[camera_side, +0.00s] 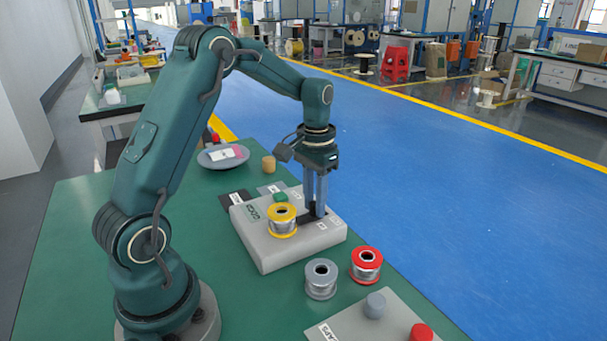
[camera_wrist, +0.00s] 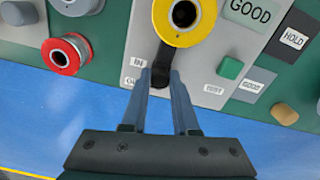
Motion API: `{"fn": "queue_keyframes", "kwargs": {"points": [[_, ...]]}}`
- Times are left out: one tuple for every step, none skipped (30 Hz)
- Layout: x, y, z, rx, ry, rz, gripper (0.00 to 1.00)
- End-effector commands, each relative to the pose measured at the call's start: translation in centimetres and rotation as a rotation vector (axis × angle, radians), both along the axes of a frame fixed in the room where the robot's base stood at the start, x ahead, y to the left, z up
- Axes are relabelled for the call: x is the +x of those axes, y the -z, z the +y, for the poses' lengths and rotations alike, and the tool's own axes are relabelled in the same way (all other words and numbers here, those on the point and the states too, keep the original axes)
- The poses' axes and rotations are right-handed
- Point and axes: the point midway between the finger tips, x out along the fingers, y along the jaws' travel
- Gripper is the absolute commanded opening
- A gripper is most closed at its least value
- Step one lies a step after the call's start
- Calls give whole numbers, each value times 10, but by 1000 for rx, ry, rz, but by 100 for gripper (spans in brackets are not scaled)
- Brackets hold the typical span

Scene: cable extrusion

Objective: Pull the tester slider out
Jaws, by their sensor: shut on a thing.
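The grey tester box (camera_side: 285,255) sits on the green table, with a dark slider (camera_side: 306,217) on its top. My gripper (camera_side: 316,214) points straight down at the slider's end. In the wrist view its two blue fingers (camera_wrist: 162,76) are shut on the black slider (camera_wrist: 163,58), one on each side, next to the IN and OUT labels. A yellow-rimmed spool (camera_side: 282,221) stands upright at the other end of the slider; it also shows in the wrist view (camera_wrist: 183,18). The green button (camera_wrist: 230,68) lies beside the TEST label.
A red spool (camera_side: 366,265) and a grey spool (camera_side: 321,279) stand in front of the tester. A plate with grey and red pegs (camera_side: 375,305) lies nearer. HOLD and GOOD pads, a wooden cylinder (camera_side: 268,164) and a dish (camera_side: 223,157) are behind.

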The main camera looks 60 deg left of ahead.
Motion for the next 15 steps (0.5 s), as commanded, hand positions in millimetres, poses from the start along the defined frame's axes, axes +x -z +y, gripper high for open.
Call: {"fn": "queue_keyframes", "kwargs": {"points": [[0,-1,0,-1,-1,-2,0],[0,-1,0,0,-1,-3,0],[0,-1,0,0,-1,-3,0],[0,-1,0,0,-1,-3,0],[1,-1,0,0,-1,-3,0],[1,-1,0,0,-1,-3,0],[1,-1,0,0,-1,-3,0],[1,-1,0,0,-1,-3,0],[1,-1,0,0,-1,-3,0],[1,-1,0,0,-1,-3,0],[2,-1,0,0,0,-3,0],[4,-1,0,1,0,-4,0],[6,-2,0,1,0,-5,0],[8,-2,0,1,1,-5,0],[11,-1,0,1,1,-5,0]]}}
